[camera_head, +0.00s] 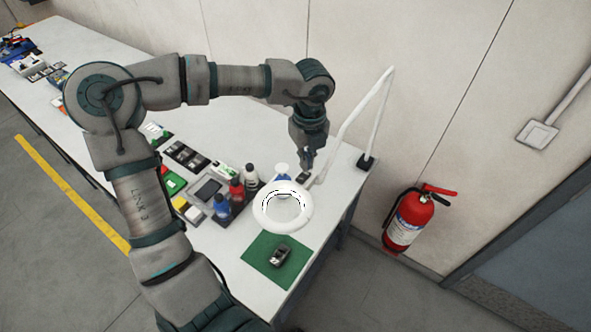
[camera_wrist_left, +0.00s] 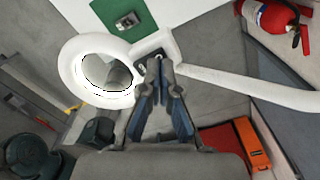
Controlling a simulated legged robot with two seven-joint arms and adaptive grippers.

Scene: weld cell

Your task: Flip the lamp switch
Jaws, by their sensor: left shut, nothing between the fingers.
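The lamp is a white ring head (camera_head: 283,207) on a jointed white arm (camera_head: 352,118), clamped by a dark base (camera_head: 366,162) at the table's back right corner. It also shows in the left wrist view as a ring (camera_wrist_left: 66,72) with its arm running right. My left gripper (camera_head: 307,168) points down behind the ring, and its fingers are closed and empty. In the left wrist view the fingertips (camera_wrist_left: 158,60) overlap the white bracket (camera_wrist_left: 155,42) beside the ring; I cannot tell whether they touch. A small dark piece (camera_head: 303,178) sits below the fingertips and may be the switch. My right gripper is out of view.
The white table (camera_head: 110,62) holds several bottles (camera_head: 237,188) left of the ring and a green mat (camera_head: 262,247) with a small metal part (camera_head: 281,255) in front. A red fire extinguisher (camera_head: 408,220) stands by the wall at right.

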